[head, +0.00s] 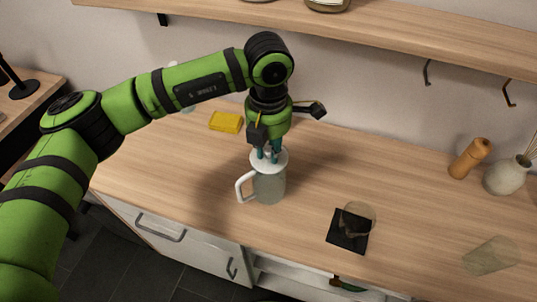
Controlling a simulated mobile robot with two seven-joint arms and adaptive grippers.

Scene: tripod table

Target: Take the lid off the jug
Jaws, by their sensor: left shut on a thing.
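The jug (270,187) stands upright on the wooden counter in the head view. It has a greyish see-through body and a white handle (243,186) on its left side. A white lid (262,164) is at its top. My left gripper (268,156) points down from above, shut on the lid's upper part. The fingers partly hide what they hold, and I cannot tell whether the lid is still seated on the rim. My right gripper is not in view.
A yellow sponge (226,122) lies behind the jug to the left. A glass (357,217) is on a black square coaster (340,238) to the right. Another clear glass (490,256), a wooden mill (469,159) and a vase (504,176) are farther right. A shelf (400,35) overhangs the back.

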